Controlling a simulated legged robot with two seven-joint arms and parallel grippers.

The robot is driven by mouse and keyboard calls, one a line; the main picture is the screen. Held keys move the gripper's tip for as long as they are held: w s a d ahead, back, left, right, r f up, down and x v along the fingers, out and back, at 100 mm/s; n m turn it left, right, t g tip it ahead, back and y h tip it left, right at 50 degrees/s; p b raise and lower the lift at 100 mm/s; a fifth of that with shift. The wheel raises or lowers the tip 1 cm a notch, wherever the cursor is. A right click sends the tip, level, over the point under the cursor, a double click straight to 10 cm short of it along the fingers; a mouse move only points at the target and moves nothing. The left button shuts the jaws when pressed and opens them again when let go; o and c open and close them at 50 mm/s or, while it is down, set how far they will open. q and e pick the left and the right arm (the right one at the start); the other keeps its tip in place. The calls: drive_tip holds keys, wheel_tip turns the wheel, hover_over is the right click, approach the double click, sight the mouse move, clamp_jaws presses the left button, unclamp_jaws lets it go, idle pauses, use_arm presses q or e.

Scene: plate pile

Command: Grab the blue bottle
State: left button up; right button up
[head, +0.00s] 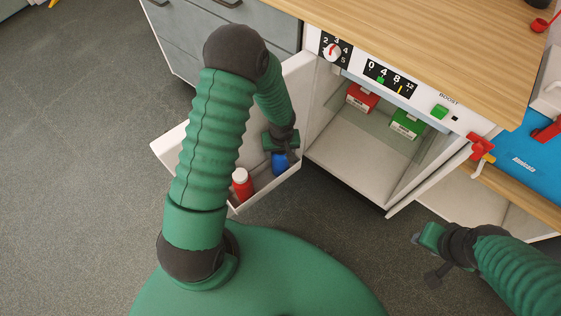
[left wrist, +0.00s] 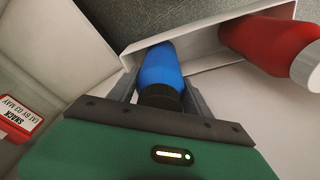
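The blue bottle (head: 280,163) stands in the shelf of the open fridge door (head: 220,204), beside a red bottle (head: 242,185). My left gripper (head: 284,148) is at its top, partly covering it in the head view. In the left wrist view the blue bottle (left wrist: 160,68), with a black cap, lies between the two grey fingers (left wrist: 160,80), one on each side. Whether they press on it or leave a small gap cannot be told. My right gripper (head: 420,240) is at lower right, away from the bottles, and its finger opening is unclear.
The fridge interior (head: 355,150) holds a red box (head: 362,97) and a green box (head: 406,124). A wooden counter (head: 420,35) runs above it. The red bottle (left wrist: 270,42), with a white cap, is close to the left gripper. Grey floor is clear at left.

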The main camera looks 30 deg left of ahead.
use_arm(q)
clamp_jaws()
